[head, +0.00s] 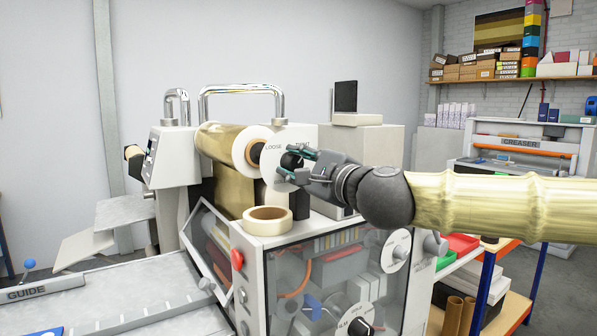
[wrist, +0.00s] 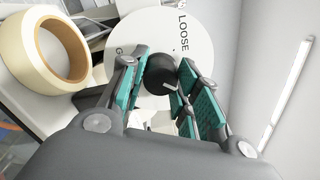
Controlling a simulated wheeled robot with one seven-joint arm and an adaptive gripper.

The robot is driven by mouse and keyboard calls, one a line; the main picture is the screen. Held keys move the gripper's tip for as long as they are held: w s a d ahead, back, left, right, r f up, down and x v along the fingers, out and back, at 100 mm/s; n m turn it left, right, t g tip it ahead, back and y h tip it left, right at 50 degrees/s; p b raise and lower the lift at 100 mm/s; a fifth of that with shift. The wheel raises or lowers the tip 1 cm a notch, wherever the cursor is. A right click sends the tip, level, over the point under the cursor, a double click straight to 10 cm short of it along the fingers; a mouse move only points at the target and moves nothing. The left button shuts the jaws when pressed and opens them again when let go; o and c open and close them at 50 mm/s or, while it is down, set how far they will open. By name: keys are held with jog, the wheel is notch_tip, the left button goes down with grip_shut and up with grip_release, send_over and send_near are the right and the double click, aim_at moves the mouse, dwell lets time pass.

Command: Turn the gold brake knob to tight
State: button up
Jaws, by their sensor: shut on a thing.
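The gold brake knob (head: 291,160) is a black knob on a round white dial (head: 271,176) beside the end of the gold foil roll (head: 222,141). The dial reads LOOSE at upper left in the head view; a word at its upper right is partly covered. My gripper (head: 296,164) reaches in from the right, its teal-padded fingers closed around the knob. In the wrist view the knob (wrist: 160,74) sits between the two finger pads, with LOOSE on the dial (wrist: 196,50) above it. A light pointer line shows on the knob; its exact setting is hard to read.
A cream tape roll (head: 268,217) lies on the machine top just below the dial. A clear-sided cabinet (head: 335,275) with more dials is beneath my arm. A grey box (head: 370,140) stands behind the gripper. A chrome handle (head: 240,92) arches above the foil roll.

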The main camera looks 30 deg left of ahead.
jog(key=shift+m, duration=0.6)
jog(key=o, duration=1)
jog(key=shift+d, duration=0.1)
jog(key=v, duration=1.2)
